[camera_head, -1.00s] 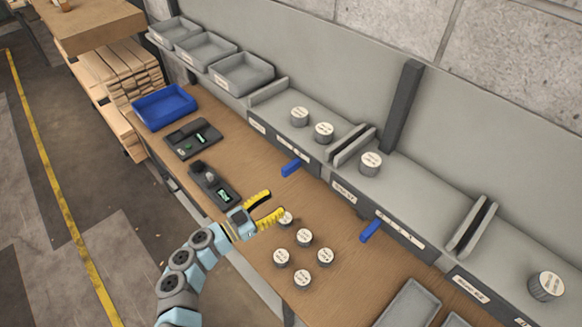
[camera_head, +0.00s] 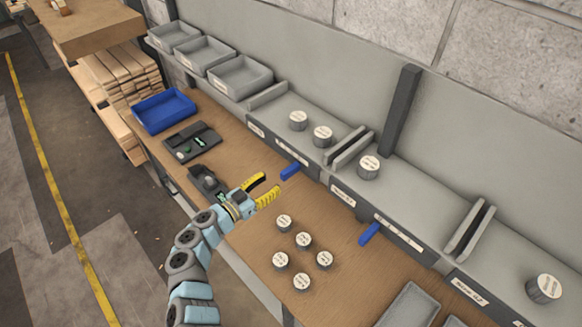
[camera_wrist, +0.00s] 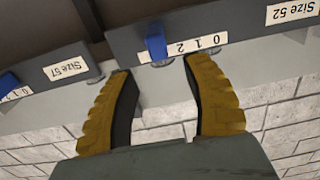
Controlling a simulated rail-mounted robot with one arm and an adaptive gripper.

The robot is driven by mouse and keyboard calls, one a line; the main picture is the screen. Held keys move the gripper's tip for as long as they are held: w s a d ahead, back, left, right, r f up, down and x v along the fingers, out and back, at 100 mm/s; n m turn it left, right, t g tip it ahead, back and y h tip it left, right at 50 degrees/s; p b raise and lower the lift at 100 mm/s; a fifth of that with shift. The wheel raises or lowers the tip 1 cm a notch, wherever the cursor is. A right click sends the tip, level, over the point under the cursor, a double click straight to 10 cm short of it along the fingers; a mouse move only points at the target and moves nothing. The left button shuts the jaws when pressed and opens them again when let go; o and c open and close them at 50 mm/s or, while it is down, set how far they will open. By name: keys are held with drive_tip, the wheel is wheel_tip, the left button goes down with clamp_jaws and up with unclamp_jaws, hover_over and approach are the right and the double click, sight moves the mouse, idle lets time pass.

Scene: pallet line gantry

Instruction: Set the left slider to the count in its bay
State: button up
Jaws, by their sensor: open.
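The left slider (camera_head: 291,170) is a blue tab on the front edge of the left bay (camera_head: 272,113). Two round grey weights with pale tops, one (camera_head: 298,121) and another (camera_head: 322,136), stand in that bay. My gripper (camera_head: 272,183) is open, with yellow fingers, just in front of and slightly left of this slider and apart from it. In the wrist view, the left slider (camera_wrist: 156,42) is between and beyond the fingertips (camera_wrist: 156,66). Its scale (camera_wrist: 198,44) shows 0, 1, 2 to its right; the slider stands past the 2, and the mark under it is hidden.
The right slider (camera_head: 369,233) is below the middle bay, which holds one weight (camera_head: 369,167). Several weights (camera_head: 303,241) stand on the wooden bench (camera_head: 340,275). A blue bin (camera_head: 164,110) and dark devices (camera_head: 192,141) are at the left.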

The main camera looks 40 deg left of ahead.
sight(298, 163)
drive_tip(key=shift+w+d+r, duration=0.1)
drive_tip(key=shift+w+d, duration=0.05)
drive_tip(key=shift+w, duration=1.45)
drive_tip(key=shift+w+d+f, duration=0.1)
drive_tip(key=shift+w+d, duration=0.1)
drive_tip(key=shift+w, duration=1.35)
drive_tip(key=shift+w+d+r, duration=0.1)
drive_tip(key=shift+w+d, duration=0.05)
drive_tip(key=shift+w, duration=1.45)
clamp_jaws()
